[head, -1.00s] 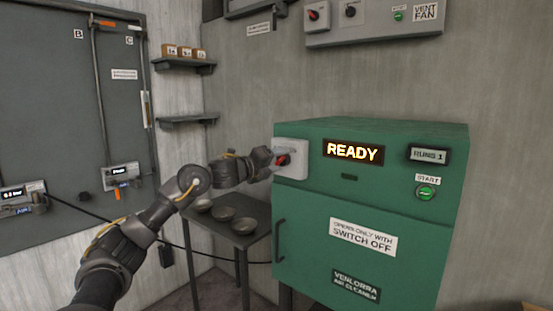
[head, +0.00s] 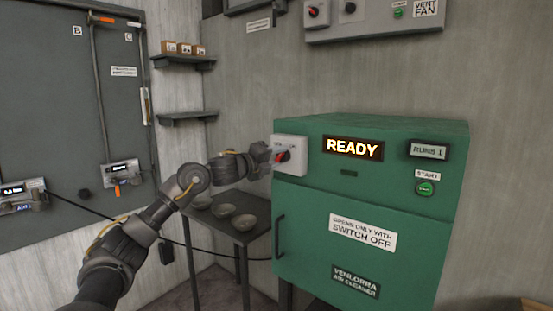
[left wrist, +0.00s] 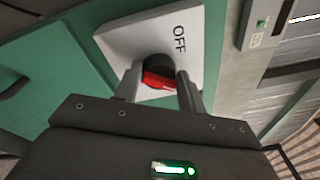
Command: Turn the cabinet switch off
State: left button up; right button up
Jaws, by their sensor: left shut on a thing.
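The green cabinet (head: 370,190) stands at the right in the head view, its display (head: 352,148) lit with "READY". The cabinet switch, a red and black knob (head: 283,156) on a light grey plate (head: 291,143), is at its upper left corner. My left gripper (head: 272,156) is at the switch. In the left wrist view, the gripper's two fingers (left wrist: 158,88) stand on either side of the knob (left wrist: 158,76) and are shut on it. The word "OFF" shows on the plate (left wrist: 125,38). The knob's exact setting is hard to tell. My right gripper is not in view.
A small dark table (head: 262,226) with several bowls stands left of the cabinet, below my left arm. A grey control box (head: 375,22) with knobs hangs on the wall above. A black cable runs behind my arm. The cabinet door has a handle (head: 279,238).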

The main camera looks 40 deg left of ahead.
pick_arm(q)
jog(key=n, duration=0.2)
jog(key=shift+f+n, duration=0.25)
jog(key=shift+n, duration=0.15)
jog(key=n, duration=0.2)
jog(key=shift+d+f+n+t+b, duration=0.1)
jog(key=shift+n+t+b, duration=0.2)
jog(key=shift+n+b, duration=0.1)
jog(key=n+y, duration=0.1)
jog(key=n, duration=0.3)
jog(key=shift+n, duration=0.4)
jog(key=n, duration=0.2)
jog(key=n+p, duration=0.1)
jog(key=n, duration=0.1)
jog(key=shift+d+f+t+y+p, duration=0.1)
jog(key=shift+d+t+y+p, duration=0.05)
jog(key=shift+t+y+p, duration=0.15)
jog(key=shift+n+y+p, duration=0.4)
jog(key=shift+n+p, duration=0.25)
jog(key=shift+n, duration=1.05)
jog(key=shift+f, duration=0.1)
jog(key=o, duration=0.9)
